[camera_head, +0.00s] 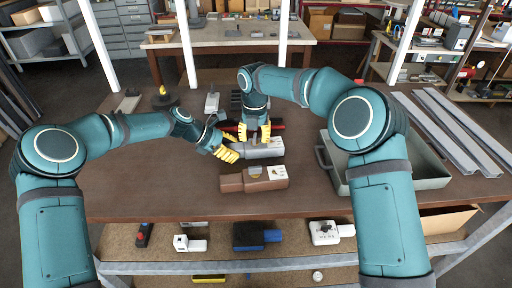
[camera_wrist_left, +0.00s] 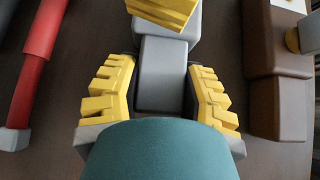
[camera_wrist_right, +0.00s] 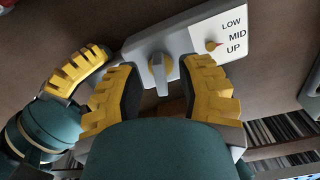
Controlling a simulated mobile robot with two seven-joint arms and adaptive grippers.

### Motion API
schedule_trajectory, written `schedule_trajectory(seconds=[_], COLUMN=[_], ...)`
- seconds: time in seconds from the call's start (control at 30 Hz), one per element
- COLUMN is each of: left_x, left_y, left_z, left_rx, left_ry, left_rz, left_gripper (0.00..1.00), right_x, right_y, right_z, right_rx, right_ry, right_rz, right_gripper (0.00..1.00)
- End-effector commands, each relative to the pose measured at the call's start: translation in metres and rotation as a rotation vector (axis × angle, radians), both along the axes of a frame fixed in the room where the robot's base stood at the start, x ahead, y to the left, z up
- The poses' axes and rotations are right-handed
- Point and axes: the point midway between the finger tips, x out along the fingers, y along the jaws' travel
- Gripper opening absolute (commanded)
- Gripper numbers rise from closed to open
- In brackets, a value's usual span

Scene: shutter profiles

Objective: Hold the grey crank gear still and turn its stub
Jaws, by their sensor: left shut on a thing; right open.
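The grey crank gear (camera_head: 264,149) lies on the brown table in the head view. Its white label with LOW, MID and UP (camera_wrist_right: 222,38) shows in the right wrist view. My left gripper (camera_head: 227,154) is shut on the gear's narrower grey end (camera_wrist_left: 163,75), one finger on each side. My right gripper (camera_head: 254,133) is open above the gear. Its fingers stand either side of the grey stub (camera_wrist_right: 160,75), with a gap to it.
A brown gear (camera_head: 253,181) lies just in front of the grey one. A red tool (camera_wrist_left: 32,75) lies behind it. A grey tray (camera_head: 418,184) stands to the right, with long grey profiles (camera_head: 455,130) beyond. The table is clear at front left.

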Motion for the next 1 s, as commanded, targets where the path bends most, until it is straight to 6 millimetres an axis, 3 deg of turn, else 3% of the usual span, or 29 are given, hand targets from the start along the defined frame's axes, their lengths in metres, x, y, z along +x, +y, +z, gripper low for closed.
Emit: schedule_trajectory(seconds=[0.6,1.0], left_x=[0.000,0.000], left_y=[0.000,0.001], left_z=[-0.001,-0.001], left_rx=[0.001,0.001], left_ry=[0.001,0.000], left_rz=[0.002,0.002], left_gripper=[0.00,0.00], right_x=[0.000,0.000], right_y=[0.000,0.000], right_z=[0.054,0.058], right_rx=[0.001,0.001], right_ry=[-0.001,-0.001], right_rz=[0.000,-0.002], right_gripper=[0.37,0.37])
